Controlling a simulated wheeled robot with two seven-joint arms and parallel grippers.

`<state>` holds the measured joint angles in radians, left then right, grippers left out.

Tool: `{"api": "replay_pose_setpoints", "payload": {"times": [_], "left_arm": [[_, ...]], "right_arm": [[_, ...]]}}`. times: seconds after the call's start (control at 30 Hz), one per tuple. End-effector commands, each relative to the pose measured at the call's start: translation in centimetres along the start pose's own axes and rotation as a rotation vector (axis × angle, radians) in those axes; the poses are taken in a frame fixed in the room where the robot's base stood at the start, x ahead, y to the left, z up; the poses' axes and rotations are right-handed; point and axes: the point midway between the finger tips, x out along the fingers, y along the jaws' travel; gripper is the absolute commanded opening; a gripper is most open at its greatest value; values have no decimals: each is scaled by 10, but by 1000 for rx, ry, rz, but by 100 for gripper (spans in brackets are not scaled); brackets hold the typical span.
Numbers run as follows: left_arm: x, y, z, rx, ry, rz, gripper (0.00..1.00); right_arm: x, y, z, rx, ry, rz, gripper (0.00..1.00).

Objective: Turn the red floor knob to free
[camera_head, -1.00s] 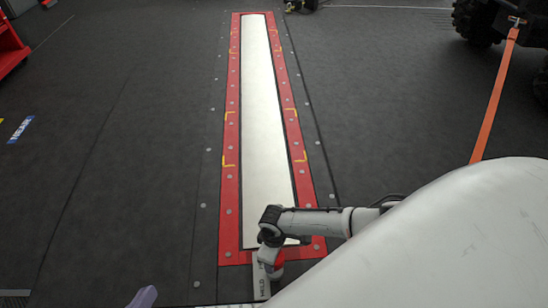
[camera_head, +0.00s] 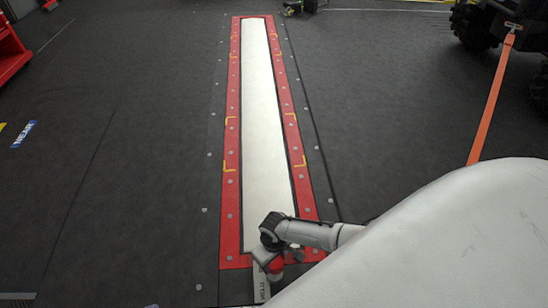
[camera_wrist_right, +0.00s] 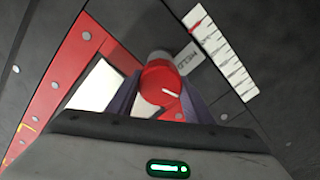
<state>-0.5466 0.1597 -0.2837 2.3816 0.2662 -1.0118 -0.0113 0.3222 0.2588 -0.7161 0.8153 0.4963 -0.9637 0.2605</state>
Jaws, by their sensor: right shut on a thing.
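The red floor knob (camera_wrist_right: 160,88) shows in the right wrist view, with a short white mark on its face pointing right and slightly down. My right gripper (camera_wrist_right: 158,98) is shut on it, one purple-grey finger on each side. The label plate (camera_wrist_right: 188,57) beside the knob reads HELD. In the head view, my right gripper (camera_head: 273,266) is over the near end of the red-framed strip, and my own wrist hides most of the knob there. The label plate (camera_head: 262,288) also shows just below it. My left gripper is not clearly in view.
A long white strip in a red frame (camera_head: 231,200) runs away across the dark floor. A white scale with a red mark (camera_wrist_right: 225,55) lies beside the label. An orange strap (camera_head: 490,100) hangs from a vehicle at right.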

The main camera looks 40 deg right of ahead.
Motion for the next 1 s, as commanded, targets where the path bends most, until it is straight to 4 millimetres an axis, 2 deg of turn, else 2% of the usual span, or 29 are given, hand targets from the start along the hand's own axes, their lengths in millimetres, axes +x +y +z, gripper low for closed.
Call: {"api": "replay_pose_setpoints", "payload": {"times": [0.63, 1.0], "left_arm": [[2, -17, 18, 29, -98, -62, 0], [3, -22, 20, 36, -112, -80, 0]], "right_arm": [[-1, -1, 1, 619, -3, -3, 24], [-1, 1, 1, 930, -2, -2, 24]]}}
